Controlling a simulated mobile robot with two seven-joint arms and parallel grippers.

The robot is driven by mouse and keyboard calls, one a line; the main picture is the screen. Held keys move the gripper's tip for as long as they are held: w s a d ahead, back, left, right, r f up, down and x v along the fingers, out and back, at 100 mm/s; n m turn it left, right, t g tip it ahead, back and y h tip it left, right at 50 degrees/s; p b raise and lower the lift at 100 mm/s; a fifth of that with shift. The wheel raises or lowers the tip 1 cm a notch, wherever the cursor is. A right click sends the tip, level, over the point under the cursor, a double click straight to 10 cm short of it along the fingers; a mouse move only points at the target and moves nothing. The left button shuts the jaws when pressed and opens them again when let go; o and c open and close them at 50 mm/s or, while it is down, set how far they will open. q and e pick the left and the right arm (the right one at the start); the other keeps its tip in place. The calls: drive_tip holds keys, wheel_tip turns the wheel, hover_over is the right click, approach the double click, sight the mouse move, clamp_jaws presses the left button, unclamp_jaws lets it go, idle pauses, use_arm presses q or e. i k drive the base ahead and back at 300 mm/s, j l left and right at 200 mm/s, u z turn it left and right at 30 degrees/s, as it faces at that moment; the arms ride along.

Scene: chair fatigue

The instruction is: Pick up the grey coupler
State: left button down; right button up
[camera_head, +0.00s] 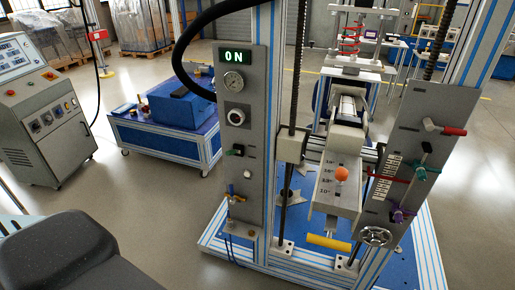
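I cannot pick out a grey coupler for certain in the head view. Small parts (143,107) lie on the left end of a low blue-topped cart, too small to tell apart. The test machine (262,110) stands at centre right, with grey panels, small fittings, coloured levers and a lit "ON" display (243,57). An orange ball (341,173) is on its sloped, marked plate, with a yellow handle (328,242) below. Neither of my grippers shows.
A grey control cabinet (45,130) stands at the left. The cart (165,141), bearing a blue box (183,103), stands behind the machine's left post. The machine's blue base (300,225) juts out low in front. Grey floor (140,195) is clear between cabinet and machine.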

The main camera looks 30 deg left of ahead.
sight(230, 221)
drive_tip(key=u, duration=1.25)
